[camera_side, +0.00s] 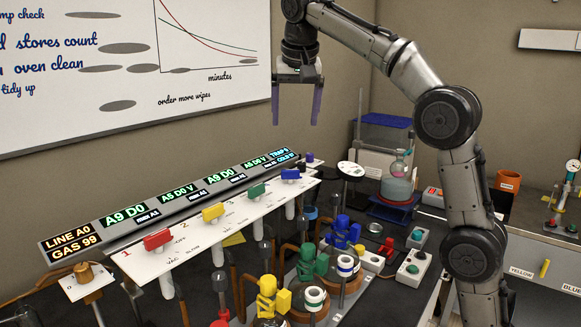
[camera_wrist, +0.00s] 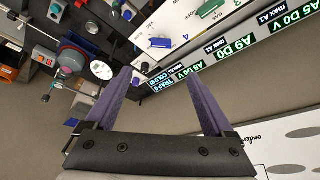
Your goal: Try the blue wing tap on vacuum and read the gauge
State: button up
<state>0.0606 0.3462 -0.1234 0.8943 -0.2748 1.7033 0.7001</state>
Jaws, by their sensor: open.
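The blue wing tap (camera_side: 290,174) sits at the far right end of a white panel (camera_side: 130,249), in a row with red, yellow and green wing taps. It also shows in the wrist view (camera_wrist: 160,43). A round white dial, perhaps the gauge (camera_side: 351,169), stands just right of the panel's end; a white disc (camera_wrist: 101,70) in the wrist view looks like the same dial. Its reading is too small to make out. My gripper (camera_side: 296,115) has two purple fingers, spread apart and empty, well above the blue tap and touching nothing.
A lit display strip (camera_side: 175,205) runs behind the taps, reading "LINE A0", "GAS 99" and "A9 D0" among others. Several coloured clamps and glass vessels crowd the bench before the panel. A flask (camera_side: 398,180) stands on a blue-topped stand at right. The air around my gripper is clear.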

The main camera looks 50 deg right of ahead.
aim_at(290, 170)
jog(key=x, duration=1.5)
jog(key=shift+a+f, duration=0.15)
jog(key=shift+f, duration=0.05)
jog(key=shift+c, duration=0.3)
jog(key=c, duration=1.3)
